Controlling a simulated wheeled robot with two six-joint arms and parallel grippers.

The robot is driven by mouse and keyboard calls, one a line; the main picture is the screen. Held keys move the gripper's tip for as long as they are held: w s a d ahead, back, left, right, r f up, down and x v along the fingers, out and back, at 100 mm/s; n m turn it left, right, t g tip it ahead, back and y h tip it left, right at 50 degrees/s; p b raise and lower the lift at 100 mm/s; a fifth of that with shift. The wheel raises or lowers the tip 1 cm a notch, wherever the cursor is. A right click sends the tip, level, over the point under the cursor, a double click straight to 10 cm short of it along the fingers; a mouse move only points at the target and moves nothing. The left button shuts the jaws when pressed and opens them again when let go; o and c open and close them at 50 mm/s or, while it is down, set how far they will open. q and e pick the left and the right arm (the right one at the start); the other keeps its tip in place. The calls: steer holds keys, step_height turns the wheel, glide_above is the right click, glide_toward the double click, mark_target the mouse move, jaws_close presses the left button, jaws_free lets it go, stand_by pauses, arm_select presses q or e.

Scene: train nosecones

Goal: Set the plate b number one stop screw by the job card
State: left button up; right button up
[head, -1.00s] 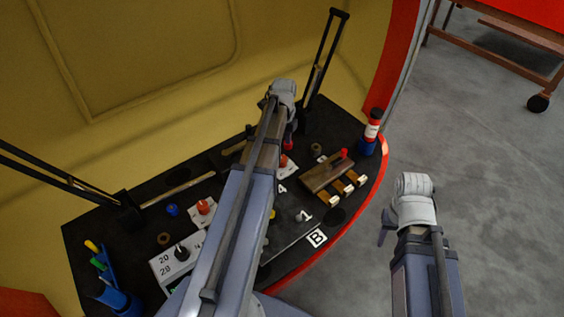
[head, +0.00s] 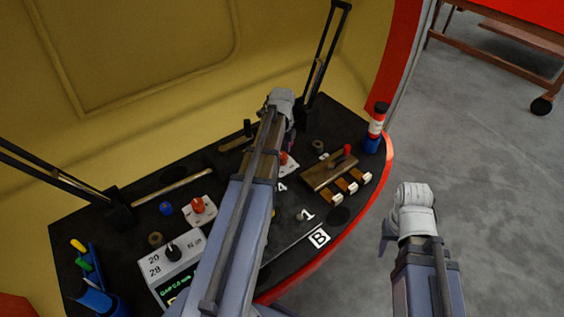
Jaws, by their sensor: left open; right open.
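Plate B is marked by a white B label (head: 319,237) on the dark desk, near the red front edge. A white 1 label (head: 307,215) lies just behind it, with a small grey round part (head: 299,215) beside it that may be the number one stop screw. My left arm crosses the desk and hides part of this area. My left gripper (head: 287,130) is open over the back of the desk, its fingers mostly hidden by its own wrist. My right gripper (head: 386,238) is open and empty, off the desk's right edge over the floor. I cannot make out a job card.
A grey box (head: 172,257) with a black knob and green-lettered display stands at the front left. A brown cart (head: 510,45) is behind.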

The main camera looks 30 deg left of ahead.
arm_select(q)
steer(key=shift+f, duration=0.6)
jaws_close()
